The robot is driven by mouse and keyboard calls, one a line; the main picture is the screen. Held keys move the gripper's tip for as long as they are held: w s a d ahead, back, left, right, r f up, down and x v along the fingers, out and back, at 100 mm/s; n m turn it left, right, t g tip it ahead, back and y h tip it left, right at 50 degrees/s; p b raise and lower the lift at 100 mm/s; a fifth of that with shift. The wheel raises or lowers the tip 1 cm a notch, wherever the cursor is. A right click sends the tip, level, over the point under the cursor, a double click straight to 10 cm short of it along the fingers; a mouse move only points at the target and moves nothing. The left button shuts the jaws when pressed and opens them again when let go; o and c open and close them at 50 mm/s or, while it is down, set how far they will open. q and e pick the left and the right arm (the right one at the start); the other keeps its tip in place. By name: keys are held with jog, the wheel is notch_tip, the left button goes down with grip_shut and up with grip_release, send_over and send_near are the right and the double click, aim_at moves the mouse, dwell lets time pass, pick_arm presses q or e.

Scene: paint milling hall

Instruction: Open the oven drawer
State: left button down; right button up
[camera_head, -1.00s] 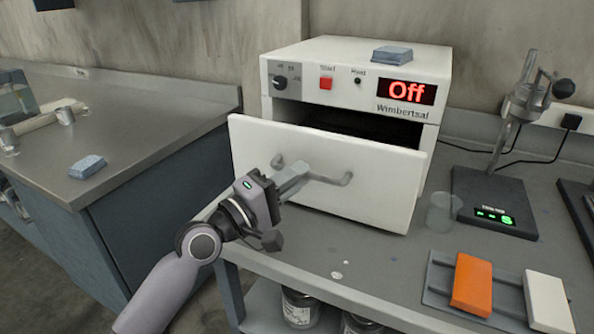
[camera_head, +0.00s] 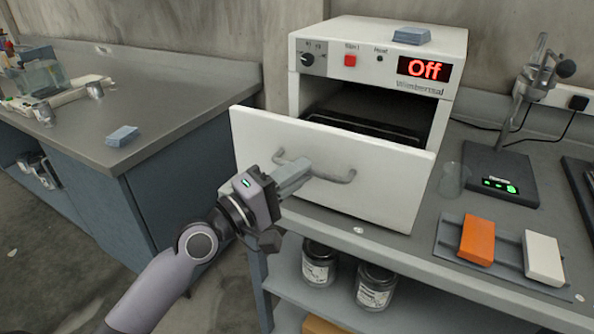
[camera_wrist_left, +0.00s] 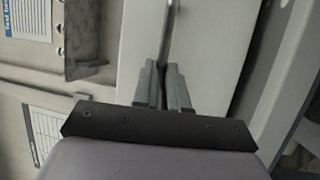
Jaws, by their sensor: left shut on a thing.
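The white oven (camera_head: 380,62) stands on the grey bench with its display reading "Off". Its drawer (camera_head: 262,140) is pulled well out toward me, and a dark rack shows in the gap behind the white front. The drawer's grey bar handle (camera_head: 335,178) runs across the front. My left gripper (camera_head: 296,178) is shut on the left part of the handle, covering some of it. In the left wrist view its fingers (camera_wrist_left: 164,88) close around the handle bar (camera_wrist_left: 169,40), with the white drawer front behind. My right gripper is not in view.
A glass beaker (camera_head: 455,180) stands just right of the drawer. A scale with a stand (camera_head: 500,178), an orange block (camera_head: 477,240) and a white block (camera_head: 543,258) are farther right. Jars (camera_head: 375,287) sit on the shelf below. Another bench (camera_head: 150,110) is at left.

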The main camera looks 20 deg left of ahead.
pick_arm(q)
jog(key=c, duration=1.2)
grip_release()
jog(key=shift+o, duration=0.2)
jog(key=b+v, duration=0.1)
jog(key=v, duration=0.6)
jog(key=shift+b, duration=0.3)
